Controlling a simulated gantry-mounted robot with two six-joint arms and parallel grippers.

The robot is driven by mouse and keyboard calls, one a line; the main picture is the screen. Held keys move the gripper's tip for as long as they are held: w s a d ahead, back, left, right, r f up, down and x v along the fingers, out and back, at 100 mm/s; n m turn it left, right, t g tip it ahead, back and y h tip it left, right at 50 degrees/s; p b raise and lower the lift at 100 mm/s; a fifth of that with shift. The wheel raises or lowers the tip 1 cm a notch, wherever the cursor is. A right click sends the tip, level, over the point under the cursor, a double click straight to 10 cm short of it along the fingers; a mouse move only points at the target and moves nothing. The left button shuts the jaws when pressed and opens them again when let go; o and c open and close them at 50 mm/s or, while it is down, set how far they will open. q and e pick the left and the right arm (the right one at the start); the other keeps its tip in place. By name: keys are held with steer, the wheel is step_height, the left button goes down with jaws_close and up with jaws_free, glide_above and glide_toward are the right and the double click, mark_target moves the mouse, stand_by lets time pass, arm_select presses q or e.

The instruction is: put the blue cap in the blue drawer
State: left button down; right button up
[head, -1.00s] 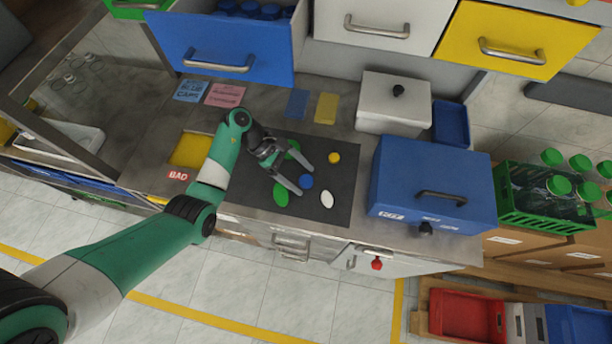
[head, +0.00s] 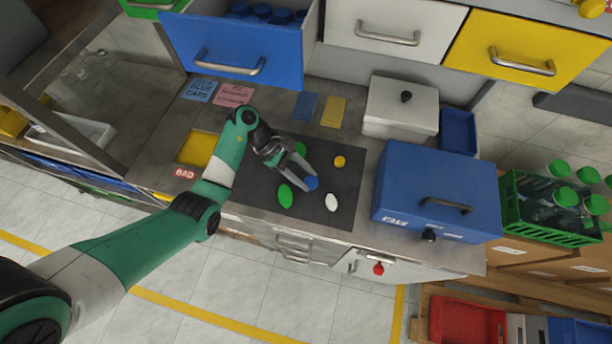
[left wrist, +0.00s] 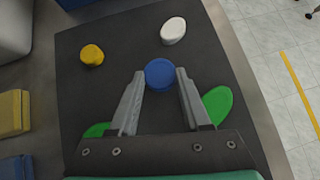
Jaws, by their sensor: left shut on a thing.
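The blue cap (head: 311,183) is between the fingertips of my left gripper (head: 308,180), over the dark mat (head: 345,165). In the left wrist view the blue cap (left wrist: 160,74) sits between the two finger ends of the left gripper (left wrist: 160,80), which are shut on it. I cannot tell whether the cap still touches the mat. The blue drawer (head: 225,50) is pulled open at the upper left, with several dark blue caps (head: 262,12) inside. My right gripper is not in view.
Also on the mat are a yellow cap (head: 339,161), a white cap (head: 332,202) and green caps (head: 285,195). A blue box (head: 425,180) and a white box (head: 400,105) stand to the right. A white drawer (head: 385,25) and a yellow drawer (head: 520,55) are beside the blue one.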

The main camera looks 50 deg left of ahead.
arm_select(q)
steer(key=s+a+r+p, duration=0.2)
steer(key=s+r+p, duration=1)
steer(key=p, duration=0.4)
steer(key=shift+s+a+p, duration=0.25)
steer(key=shift+s+p, duration=0.1)
steer(key=shift+s, duration=0.55)
